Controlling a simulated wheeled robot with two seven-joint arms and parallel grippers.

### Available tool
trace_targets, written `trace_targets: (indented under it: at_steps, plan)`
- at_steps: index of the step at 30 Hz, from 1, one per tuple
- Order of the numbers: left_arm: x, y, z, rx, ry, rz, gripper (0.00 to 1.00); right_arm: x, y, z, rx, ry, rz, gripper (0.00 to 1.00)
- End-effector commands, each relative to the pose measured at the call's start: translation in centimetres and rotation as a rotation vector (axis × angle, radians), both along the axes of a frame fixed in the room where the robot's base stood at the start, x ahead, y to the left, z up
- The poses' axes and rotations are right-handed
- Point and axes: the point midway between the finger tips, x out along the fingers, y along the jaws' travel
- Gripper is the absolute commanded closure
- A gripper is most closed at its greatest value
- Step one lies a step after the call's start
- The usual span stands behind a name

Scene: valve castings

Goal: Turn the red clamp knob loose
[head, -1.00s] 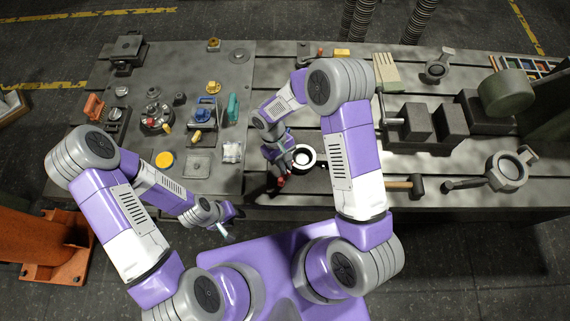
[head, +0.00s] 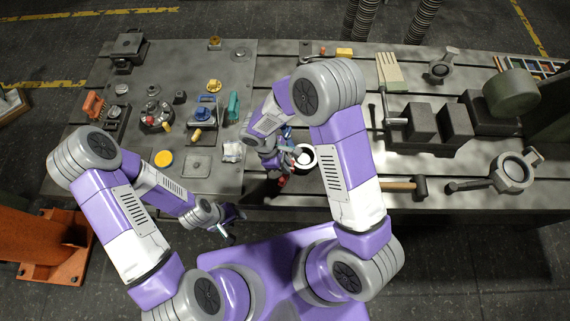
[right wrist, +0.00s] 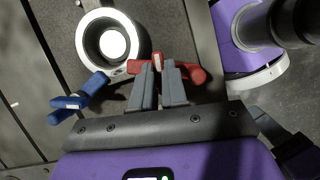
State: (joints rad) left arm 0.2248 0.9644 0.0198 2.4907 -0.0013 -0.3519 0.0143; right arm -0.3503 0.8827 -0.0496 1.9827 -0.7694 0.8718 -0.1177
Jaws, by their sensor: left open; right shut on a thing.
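The red clamp knob (right wrist: 195,74) is a red bar beside a round ring-shaped casting (right wrist: 110,38) with a bright white middle. My right gripper (right wrist: 158,72) is shut on the red knob, its two grey fingers close together on it. In the head view the red knob (head: 282,182) shows just below the right gripper (head: 279,168), left of the casting (head: 313,157). A blue clamp knob (right wrist: 79,98) stands apart, left of the fingers. My left gripper (head: 229,233) is open and empty, in front of the table's near edge.
A hammer (head: 418,187) and a ring-ended tool (head: 512,172) lie to the right. A grey vise (head: 424,128) stands behind them. Small parts, including a yellow disc (head: 163,158) and a grey plate (head: 197,166), lie on the left. Slots run across the tabletop.

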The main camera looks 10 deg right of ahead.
Motion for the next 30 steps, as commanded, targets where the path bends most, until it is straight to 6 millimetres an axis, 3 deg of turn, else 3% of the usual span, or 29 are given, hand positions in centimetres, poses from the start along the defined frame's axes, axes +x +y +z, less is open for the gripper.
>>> trace_targets:
  at_steps: [17, 18, 23, 30]
  plan:
    - [0.0, 0.0, -0.09, 0.0, 0.0, 0.0, 0.57, 0.05, 0.03, 0.07, 0.001, -0.003, 0.037, 1.0]
    - [0.0, 0.0, -0.09, 0.0, 0.0, 0.0, 0.57, 0.05, 0.03, 0.07, 0.001, -0.003, 0.037, 0.86]
    - [0.0, 0.0, -0.09, 0.0, 0.0, 0.0, 0.57, 0.04, 0.03, 0.05, 0.0, -0.002, 0.036, 0.62]
    - [0.0, 0.0, -0.09, 0.0, 0.0, 0.0, 0.57, 0.0, 0.03, 0.03, 0.001, -0.001, 0.036, 0.62]
